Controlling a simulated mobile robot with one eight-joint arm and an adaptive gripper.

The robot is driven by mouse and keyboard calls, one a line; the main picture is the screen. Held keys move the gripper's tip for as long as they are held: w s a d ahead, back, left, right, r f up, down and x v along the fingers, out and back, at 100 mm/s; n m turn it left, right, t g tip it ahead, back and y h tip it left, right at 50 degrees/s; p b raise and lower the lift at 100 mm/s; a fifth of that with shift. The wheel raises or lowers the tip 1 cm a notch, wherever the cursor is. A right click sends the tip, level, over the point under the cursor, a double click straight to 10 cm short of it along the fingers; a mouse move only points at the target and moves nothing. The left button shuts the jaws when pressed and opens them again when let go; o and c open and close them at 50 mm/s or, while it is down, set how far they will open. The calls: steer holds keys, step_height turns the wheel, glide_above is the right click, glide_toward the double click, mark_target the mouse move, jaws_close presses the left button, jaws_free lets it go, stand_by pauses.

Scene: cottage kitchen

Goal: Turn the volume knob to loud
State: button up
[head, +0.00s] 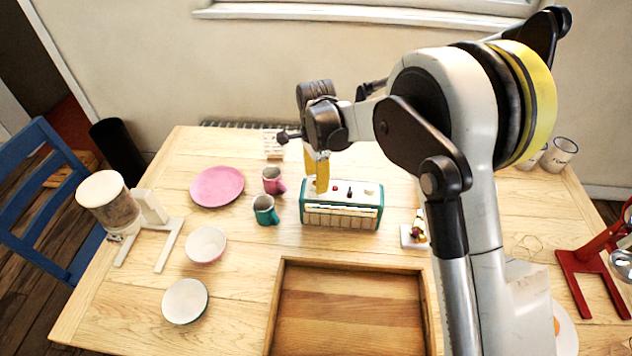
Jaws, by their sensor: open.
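A teal and white radio (341,216) stands on the wooden table. Its white top carries several small controls, among them a red one (335,188) and a dark one (350,191). I cannot tell which is the volume knob or where it points. My gripper (319,182) hangs over the left end of the radio's top, with its yellow fingers pointing down. It is open with nothing seen in it. The fingers overlap in this view and hide part of the top's left side. I cannot tell whether they touch it.
A teal mug (265,211) and a pink mug (272,181) stand close to the radio's left. A pink plate (217,186), two bowls (206,244) and a dispenser (110,203) are farther left. A wooden tray (277,310) lies in front. A small figure on a white base (412,237) stands right.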

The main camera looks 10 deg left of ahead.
step_height(320, 180, up, 10)
steer(key=shift+r, duration=0.25)
steer(key=shift+s, duration=0.1)
stand_by(0.4)
